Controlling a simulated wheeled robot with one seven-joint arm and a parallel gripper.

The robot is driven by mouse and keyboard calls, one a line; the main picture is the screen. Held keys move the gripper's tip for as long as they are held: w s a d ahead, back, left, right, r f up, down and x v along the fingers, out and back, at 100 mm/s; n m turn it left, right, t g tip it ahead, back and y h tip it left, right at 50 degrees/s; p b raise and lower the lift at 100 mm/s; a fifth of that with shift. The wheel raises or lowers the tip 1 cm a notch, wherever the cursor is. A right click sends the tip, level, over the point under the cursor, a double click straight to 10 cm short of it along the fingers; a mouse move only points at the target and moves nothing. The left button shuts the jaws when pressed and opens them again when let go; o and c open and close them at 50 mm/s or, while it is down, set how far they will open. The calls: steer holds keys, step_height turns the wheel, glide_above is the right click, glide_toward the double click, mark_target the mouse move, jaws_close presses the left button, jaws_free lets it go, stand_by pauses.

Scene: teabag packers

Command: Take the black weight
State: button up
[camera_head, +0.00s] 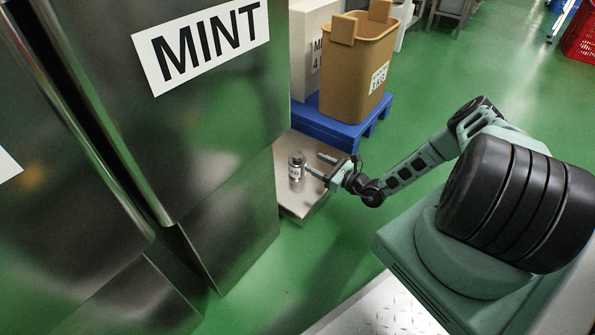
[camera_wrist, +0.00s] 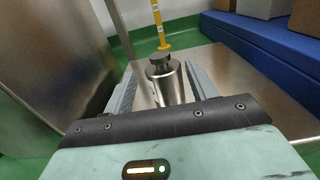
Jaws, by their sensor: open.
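A shiny metal weight (camera_head: 296,167) with a knob on top stands upright on a steel platform (camera_head: 302,205). It looks silver-grey in the head view, with a pale label on its side. In the wrist view the weight (camera_wrist: 166,80) stands between and slightly beyond the fingers, its knob darker grey. No clearly black weight shows. My gripper (camera_head: 314,164) reaches in from the right at the weight's height. In the wrist view my gripper (camera_wrist: 163,85) is open, with one finger on each side of the weight; I cannot tell whether either touches it.
A steel cabinet marked MINT (camera_head: 200,110) stands close on the left of the platform. Behind the platform, a blue pallet (camera_head: 340,130) carries a brown bin (camera_head: 345,80) and a white box (camera_head: 306,45). A yellow post (camera_wrist: 159,22) rises behind the weight.

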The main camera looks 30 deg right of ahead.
mark_target(297, 154)
steer(key=b+x, duration=0.1)
steer(key=x, duration=0.2)
steer(key=shift+w+a+f, duration=0.1)
steer(key=shift+w+a, duration=0.05)
steer(key=shift+w, duration=0.2)
steer(key=b+x, duration=0.4)
steer(key=shift+w+a+f, duration=0.15)
steer(key=shift+w+f, duration=0.05)
steer(key=shift+f, duration=0.05)
steer(key=shift+w+r, duration=0.15)
steer(key=shift+w, duration=0.15)
jaws_close()
stand_by(0.7)
steer(key=shift+r, duration=0.2)
